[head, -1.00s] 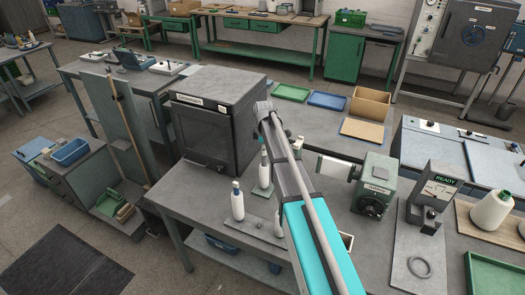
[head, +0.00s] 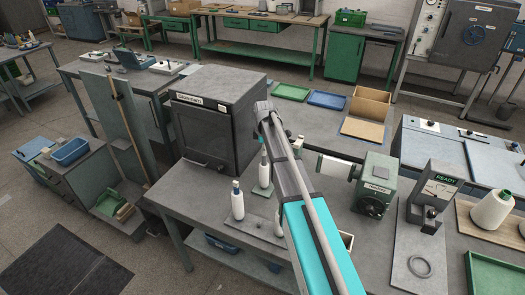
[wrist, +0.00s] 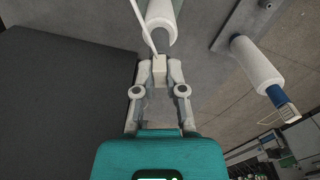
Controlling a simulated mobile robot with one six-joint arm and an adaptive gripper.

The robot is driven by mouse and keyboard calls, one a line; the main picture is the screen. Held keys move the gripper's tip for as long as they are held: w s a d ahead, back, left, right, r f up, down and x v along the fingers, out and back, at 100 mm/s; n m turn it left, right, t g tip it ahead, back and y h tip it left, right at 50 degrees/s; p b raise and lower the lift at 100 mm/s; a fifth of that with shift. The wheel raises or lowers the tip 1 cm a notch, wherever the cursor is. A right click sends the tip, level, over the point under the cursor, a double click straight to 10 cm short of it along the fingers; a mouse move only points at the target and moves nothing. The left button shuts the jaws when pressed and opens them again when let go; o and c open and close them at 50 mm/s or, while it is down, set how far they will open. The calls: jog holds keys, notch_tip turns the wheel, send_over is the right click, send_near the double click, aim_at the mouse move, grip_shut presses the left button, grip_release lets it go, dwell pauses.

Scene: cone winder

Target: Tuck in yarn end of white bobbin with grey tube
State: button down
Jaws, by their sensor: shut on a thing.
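The white bobbin with grey tube (wrist: 161,16) is ahead of my gripper in the wrist view, its grey tube end towards my fingertips. In the head view a white bobbin (head: 264,172) stands on a green base just left of my arm, partly hidden by it. My gripper (wrist: 160,72) is shut on a small cream block (wrist: 159,68) at the tube's end. A white yarn end (wrist: 143,25) runs from near the block up along the bobbin's left side. Whether block and tube touch is unclear. The arm hides my fingertips in the head view.
A white bobbin with blue tube (head: 238,203) stands to the left on a grey plate; it also shows in the wrist view (wrist: 256,63). A dark grey cabinet (head: 216,120) stands close behind. A green winder unit (head: 373,186) is right of my arm.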

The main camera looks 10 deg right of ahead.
jog(key=c, duration=0.6)
grip_release()
jog(key=shift+c, duration=0.2)
jog(key=o, duration=0.5)
jog(key=shift+s, duration=0.1)
jog(key=shift+r, duration=0.1)
jog(key=shift+r+p, duration=3.45)
jog(key=shift+p, duration=0.1)
